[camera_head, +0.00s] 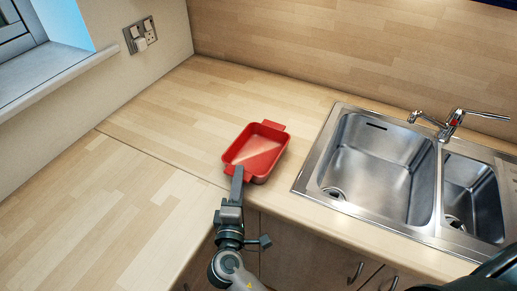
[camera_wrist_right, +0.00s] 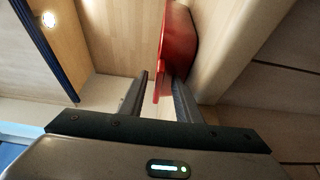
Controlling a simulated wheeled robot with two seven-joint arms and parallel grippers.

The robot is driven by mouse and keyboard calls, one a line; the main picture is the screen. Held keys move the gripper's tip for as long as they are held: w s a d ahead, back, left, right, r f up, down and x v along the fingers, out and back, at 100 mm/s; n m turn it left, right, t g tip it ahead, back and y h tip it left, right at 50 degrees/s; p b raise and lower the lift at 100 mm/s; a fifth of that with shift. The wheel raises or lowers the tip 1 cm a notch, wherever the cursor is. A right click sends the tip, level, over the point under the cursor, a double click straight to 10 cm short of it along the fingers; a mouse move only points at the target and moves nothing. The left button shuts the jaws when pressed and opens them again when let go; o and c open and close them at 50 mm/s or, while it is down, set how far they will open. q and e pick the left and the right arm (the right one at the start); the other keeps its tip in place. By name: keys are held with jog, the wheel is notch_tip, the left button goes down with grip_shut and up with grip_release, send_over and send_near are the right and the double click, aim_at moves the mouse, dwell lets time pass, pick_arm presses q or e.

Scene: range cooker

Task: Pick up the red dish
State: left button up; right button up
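The red dish (camera_head: 257,150) is a rectangular pan with a tab handle at each end. It sits upright on the wooden worktop, left of the sink, close to the front edge. My right gripper (camera_head: 237,176) reaches in from the front edge at the dish's near handle. In the right wrist view, the red dish (camera_wrist_right: 178,45) is ahead and its handle extends between the two fingers of my right gripper (camera_wrist_right: 160,85). The fingers are apart, with a gap beside the left finger; the right finger looks close to or touching the red handle. My left gripper is out of view.
A steel sink (camera_head: 375,165) with two basins and a tap (camera_head: 452,122) lies right of the dish. The worktop (camera_head: 110,200) to the left is clear. A wall with a socket (camera_head: 141,36) and a windowsill stands at the left. Cupboard doors (camera_head: 310,250) are below the front edge.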

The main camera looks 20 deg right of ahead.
jog(key=shift+s+a+r, duration=0.1)
grip_shut()
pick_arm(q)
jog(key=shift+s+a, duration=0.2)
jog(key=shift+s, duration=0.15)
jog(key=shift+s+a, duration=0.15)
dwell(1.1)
